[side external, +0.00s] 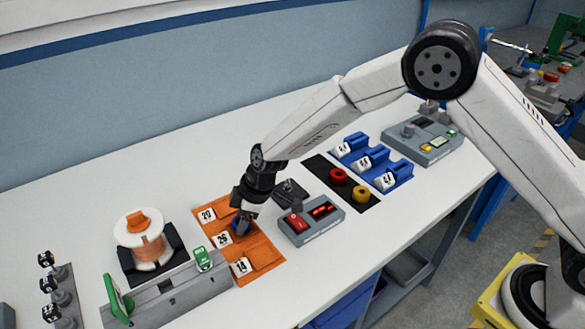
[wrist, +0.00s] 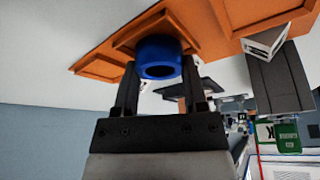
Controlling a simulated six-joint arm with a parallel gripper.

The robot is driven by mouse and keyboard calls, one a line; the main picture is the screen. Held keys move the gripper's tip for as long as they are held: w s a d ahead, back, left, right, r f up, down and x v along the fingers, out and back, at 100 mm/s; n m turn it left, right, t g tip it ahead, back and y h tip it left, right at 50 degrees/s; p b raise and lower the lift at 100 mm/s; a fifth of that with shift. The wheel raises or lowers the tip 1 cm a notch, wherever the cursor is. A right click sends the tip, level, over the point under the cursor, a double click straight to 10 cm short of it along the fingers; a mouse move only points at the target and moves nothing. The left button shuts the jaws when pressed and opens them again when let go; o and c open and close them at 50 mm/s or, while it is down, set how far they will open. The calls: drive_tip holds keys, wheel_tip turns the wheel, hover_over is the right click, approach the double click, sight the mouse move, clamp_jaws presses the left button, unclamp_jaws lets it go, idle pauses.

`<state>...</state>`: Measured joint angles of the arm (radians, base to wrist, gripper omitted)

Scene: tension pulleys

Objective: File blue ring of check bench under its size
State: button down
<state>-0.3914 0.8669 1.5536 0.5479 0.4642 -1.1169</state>
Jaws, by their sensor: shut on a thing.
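The blue ring (wrist: 160,68) is between the two fingers of my gripper (wrist: 158,82), which is shut on it. In the side view only a little of the blue ring (side external: 242,227) shows beneath my gripper (side external: 241,222). The ring is at the middle place of the orange board (side external: 262,246); I cannot tell whether it rests on the board. The board carries white number tags: a far tag (side external: 207,215) that looks like 20, a middle tag (side external: 222,239) and a near tag (side external: 242,266), both hard to read.
A grey box with a red display (side external: 312,222) stands right of the board. A red ring (side external: 338,175) and a yellow ring (side external: 361,194) lie on a black mat beside blue tagged holders (side external: 376,160). A spool (side external: 145,240) and a grey fixture (side external: 170,294) stand left.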

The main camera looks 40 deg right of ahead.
drive_tip(key=shift+f, duration=0.2)
drive_tip(key=shift+c, duration=0.3)
unclamp_jaws()
drive_tip(key=shift+o, duration=0.3)
drive_tip(key=shift+r, duration=0.15)
wheel_tip(320, 180, up, 8)
idle(1.0)
idle(0.6)
drive_tip(key=s+d+r+m+h, duration=0.1)
drive_tip(key=s+d+m, duration=0.25)
drive_tip(key=d, duration=0.35)
drive_tip(key=s+d+r+m+h, duration=0.1)
drive_tip(key=s+d+m, duration=0.1)
drive_tip(key=s+d, duration=0.35)
drive_tip(key=s+d+m+h, duration=0.2)
drive_tip(key=s+d+m, duration=0.4)
drive_tip(key=s+d, duration=0.6)
drive_tip(key=shift+s+d+f, duration=0.35)
drive_tip(key=shift+s, duration=0.3)
